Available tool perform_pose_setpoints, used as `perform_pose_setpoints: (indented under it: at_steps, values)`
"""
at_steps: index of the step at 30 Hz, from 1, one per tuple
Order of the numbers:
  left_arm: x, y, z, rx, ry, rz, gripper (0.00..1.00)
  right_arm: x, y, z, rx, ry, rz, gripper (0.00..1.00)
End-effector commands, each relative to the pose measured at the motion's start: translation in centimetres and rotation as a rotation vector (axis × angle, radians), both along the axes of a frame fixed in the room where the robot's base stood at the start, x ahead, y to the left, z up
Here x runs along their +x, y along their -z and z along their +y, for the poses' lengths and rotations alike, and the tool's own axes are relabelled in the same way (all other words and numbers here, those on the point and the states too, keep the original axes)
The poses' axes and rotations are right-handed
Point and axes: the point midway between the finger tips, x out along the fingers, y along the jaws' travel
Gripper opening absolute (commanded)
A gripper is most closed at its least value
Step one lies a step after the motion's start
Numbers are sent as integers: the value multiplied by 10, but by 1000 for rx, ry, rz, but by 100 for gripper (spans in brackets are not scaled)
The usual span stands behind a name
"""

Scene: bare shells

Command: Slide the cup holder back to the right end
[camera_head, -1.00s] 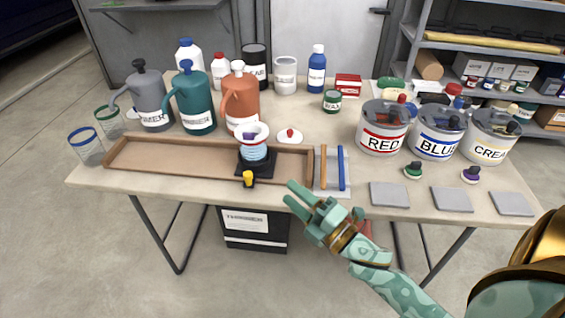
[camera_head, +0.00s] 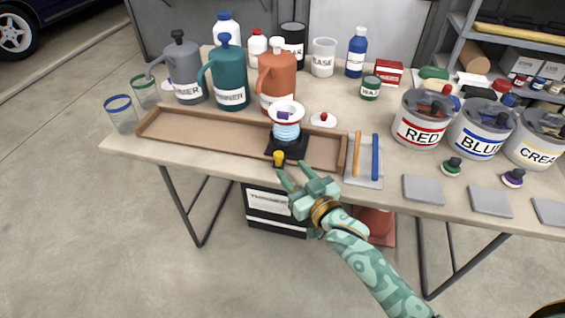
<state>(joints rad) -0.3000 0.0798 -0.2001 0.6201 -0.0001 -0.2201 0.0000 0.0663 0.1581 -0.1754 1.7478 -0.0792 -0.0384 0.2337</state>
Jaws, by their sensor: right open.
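The cup holder (camera_head: 284,148) is a black block with a yellow knob (camera_head: 279,158) at its front. It sits in the long brown wooden tray (camera_head: 195,154), right of the middle, with bare tray floor on both sides. A pale blue cup (camera_head: 286,131) with a white and red rim stands in it. My right gripper (camera_head: 293,176) is open and empty, just in front of and below the knob, near the table's front edge. I cannot tell whether a finger touches the knob.
A grey mat with an orange and a blue bar (camera_head: 375,157) lies right of the tray. Grey, teal and orange jugs (camera_head: 276,84) stand behind it. Paint cans (camera_head: 424,119) and grey pads (camera_head: 424,189) are at right. Two glasses (camera_head: 121,115) stand left.

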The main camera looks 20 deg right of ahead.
Motion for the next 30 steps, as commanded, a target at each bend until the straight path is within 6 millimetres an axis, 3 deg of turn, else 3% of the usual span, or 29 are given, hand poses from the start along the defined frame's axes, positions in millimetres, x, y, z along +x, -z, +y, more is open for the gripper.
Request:
perform_pose_setpoints:
  at_steps: [3,7,19,20,24,30]
  values:
    - [-5,10,0,0,0,12,45,25,3,5,-1,0,0,45]
    - [-7,15,0,0,1,18,45,43,2,8,0,0,0,45]
    - [-8,16,0,-1,0,19,45,53,-1,10,-1,0,-1,45]
    - [-8,16,0,-1,0,19,45,53,-1,10,-1,0,-1,42]
    - [-8,17,0,-1,0,19,45,53,-1,10,-1,0,-1,3]
    - [-6,13,0,-1,0,14,45,50,-2,6,-3,1,-1,0]
